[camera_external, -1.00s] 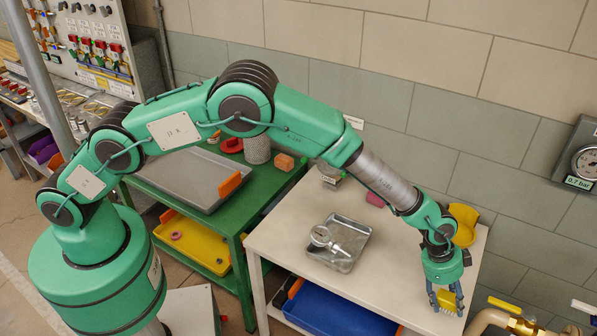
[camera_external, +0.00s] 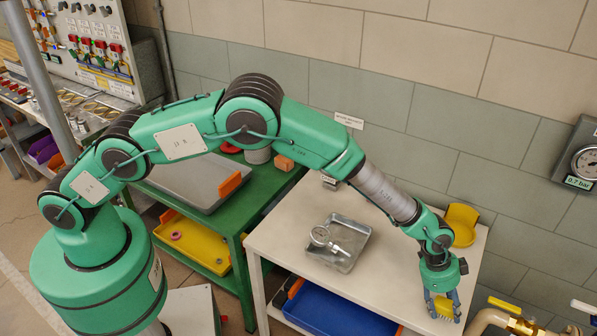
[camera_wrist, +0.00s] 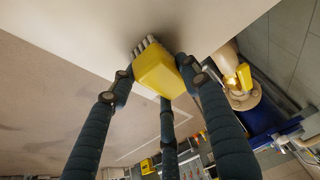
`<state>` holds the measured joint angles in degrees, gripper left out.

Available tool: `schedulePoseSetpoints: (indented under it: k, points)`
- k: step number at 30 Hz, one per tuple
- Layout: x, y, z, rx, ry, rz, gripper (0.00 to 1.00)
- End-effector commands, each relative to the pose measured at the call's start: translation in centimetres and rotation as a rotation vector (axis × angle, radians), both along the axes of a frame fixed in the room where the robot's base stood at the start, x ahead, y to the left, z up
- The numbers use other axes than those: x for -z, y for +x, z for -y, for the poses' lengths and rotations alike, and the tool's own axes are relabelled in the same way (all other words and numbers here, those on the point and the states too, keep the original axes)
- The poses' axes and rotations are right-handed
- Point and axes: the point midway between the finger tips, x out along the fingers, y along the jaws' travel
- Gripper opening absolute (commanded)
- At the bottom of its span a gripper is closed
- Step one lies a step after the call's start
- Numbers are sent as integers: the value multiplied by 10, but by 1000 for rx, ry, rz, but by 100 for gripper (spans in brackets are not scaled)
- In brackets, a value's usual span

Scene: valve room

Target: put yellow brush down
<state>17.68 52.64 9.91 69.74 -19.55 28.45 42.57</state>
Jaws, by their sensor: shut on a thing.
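The yellow brush (camera_wrist: 158,72) is between the fingers of my gripper (camera_wrist: 160,85), with its pale bristles toward the table top in the wrist view. In the external view the brush (camera_external: 443,307) shows low between the fingertips. My gripper (camera_external: 442,304) is shut on it, over the near right part of the white table (camera_external: 375,290). I cannot tell whether the bristles touch the table top.
A brass valve with a yellow handle (camera_external: 505,304) is just right of the table. The front middle of the table is clear.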

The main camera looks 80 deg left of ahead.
Motion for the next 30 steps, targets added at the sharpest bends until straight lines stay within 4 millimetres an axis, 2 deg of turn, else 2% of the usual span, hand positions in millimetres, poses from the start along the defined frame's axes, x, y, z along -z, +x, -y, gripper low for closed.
schedulePoseSetpoints:
  k: [8,9,12,23,30]
  points:
    - [3,0,0,0,1,-1,19]
    - [4,0,0,0,1,-1,48]
    - [3,0,0,0,1,-1,65]
    - [2,0,0,1,1,0,65]
    - [-8,-2,-2,0,0,0,65]
